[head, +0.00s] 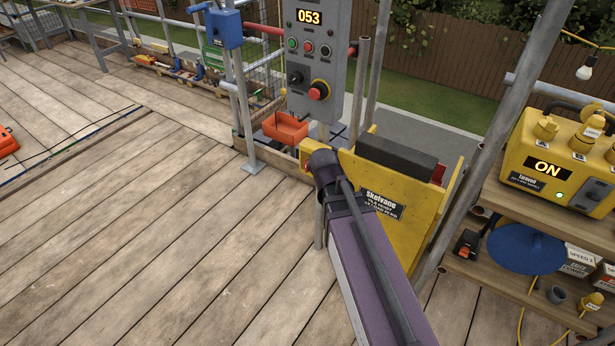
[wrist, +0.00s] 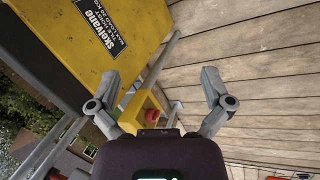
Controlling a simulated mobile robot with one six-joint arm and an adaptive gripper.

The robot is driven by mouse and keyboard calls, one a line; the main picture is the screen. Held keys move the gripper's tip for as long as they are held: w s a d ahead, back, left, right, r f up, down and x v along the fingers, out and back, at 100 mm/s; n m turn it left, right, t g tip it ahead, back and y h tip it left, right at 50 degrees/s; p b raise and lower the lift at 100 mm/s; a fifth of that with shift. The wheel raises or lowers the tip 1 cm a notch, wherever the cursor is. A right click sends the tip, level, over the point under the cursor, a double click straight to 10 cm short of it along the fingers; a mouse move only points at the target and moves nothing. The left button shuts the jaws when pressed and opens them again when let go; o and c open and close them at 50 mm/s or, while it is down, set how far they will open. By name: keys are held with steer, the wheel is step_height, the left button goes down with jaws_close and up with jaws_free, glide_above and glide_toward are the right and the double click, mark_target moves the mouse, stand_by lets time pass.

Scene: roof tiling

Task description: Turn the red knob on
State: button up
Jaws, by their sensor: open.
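In the wrist view a red knob (wrist: 152,116) sits on a small yellow box (wrist: 143,106) beside grey tubes. My gripper (wrist: 160,77) is open and empty, and in the picture the knob shows between its two fingers, apart from both. In the head view a red round knob (head: 318,91) in a yellow ring sits on the grey control panel (head: 308,40), whose display reads 053. I cannot tell whether the two views show the same knob. My arm hides my gripper in the head view.
A yellow Skelvane hoist (head: 405,200) stands close beside my arm and shows in the wrist view. An orange tray (head: 285,128) hangs below the panel. A yellow unit (head: 560,155) reading ON stands on shelves at right. Open plank floor (head: 150,230) lies left.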

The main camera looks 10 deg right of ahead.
steer(key=w+f+n+t+h+b, duration=0.2)
steer(key=w+f+n+h+b, duration=0.1)
steer(key=w+f+n+b, duration=0.4)
steer(key=n+t+h+b, duration=0.5)
steer(key=n+t+b, duration=0.5)
steer(key=n+b, duration=0.95)
glide_toward(306, 169)
steer(key=s+a+m+b, duration=0.2)
steer(key=m+b, duration=0.2)
steer(key=shift+w+d, duration=0.1)
steer(key=shift+w, duration=0.05)
steer(key=shift+w+d, duration=0.15)
steer(key=x, duration=1.3)
steer(key=shift+w+d, duration=0.1)
steer(key=shift+d, duration=0.1)
steer(key=c, duration=1.2)
